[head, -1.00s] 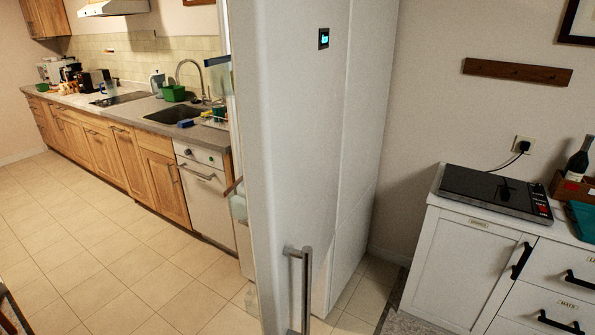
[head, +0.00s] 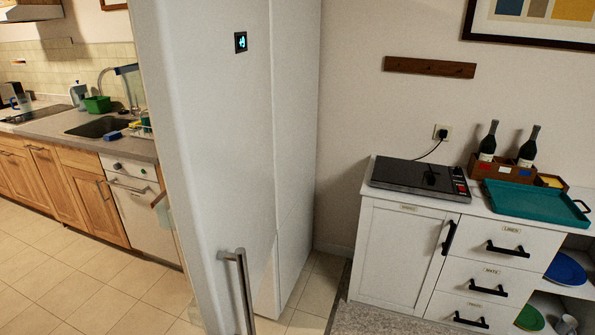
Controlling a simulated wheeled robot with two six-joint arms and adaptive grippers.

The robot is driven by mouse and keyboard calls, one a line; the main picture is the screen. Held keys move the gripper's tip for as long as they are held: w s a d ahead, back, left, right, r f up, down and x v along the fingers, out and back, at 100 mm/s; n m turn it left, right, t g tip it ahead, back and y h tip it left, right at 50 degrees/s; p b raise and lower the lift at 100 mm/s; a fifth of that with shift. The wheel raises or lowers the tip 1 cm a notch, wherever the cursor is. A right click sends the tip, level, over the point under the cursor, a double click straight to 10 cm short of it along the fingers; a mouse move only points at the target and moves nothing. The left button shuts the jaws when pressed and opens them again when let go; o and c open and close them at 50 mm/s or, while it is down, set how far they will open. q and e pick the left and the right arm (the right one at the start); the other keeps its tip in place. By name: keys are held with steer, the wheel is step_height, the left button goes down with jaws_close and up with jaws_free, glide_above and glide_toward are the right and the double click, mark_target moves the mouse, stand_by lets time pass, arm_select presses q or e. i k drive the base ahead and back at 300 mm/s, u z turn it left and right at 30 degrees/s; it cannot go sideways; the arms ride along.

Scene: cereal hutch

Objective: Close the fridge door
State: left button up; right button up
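The white fridge door (head: 205,150) stands open in the head view and is seen on its outer face, with a small lit display (head: 240,42) near the top. Its grey vertical bar handle (head: 241,290) is at the lower part of the door. The fridge body's side (head: 295,150) is behind it to the right. Door shelves (head: 160,205) show a little past the door's left edge. The fridge's inside is hidden. Neither of my grippers is in view.
A white cabinet (head: 400,255) with a hotplate (head: 420,177), a teal tray (head: 535,203) and two bottles stands on the right. A kitchen counter with a sink (head: 98,127) and a dishwasher (head: 135,205) is on the left. The tiled floor (head: 90,275) is clear.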

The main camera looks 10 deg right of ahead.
mark_target(205, 66)
steer(key=z, duration=0.05)
steer(key=i, duration=1)
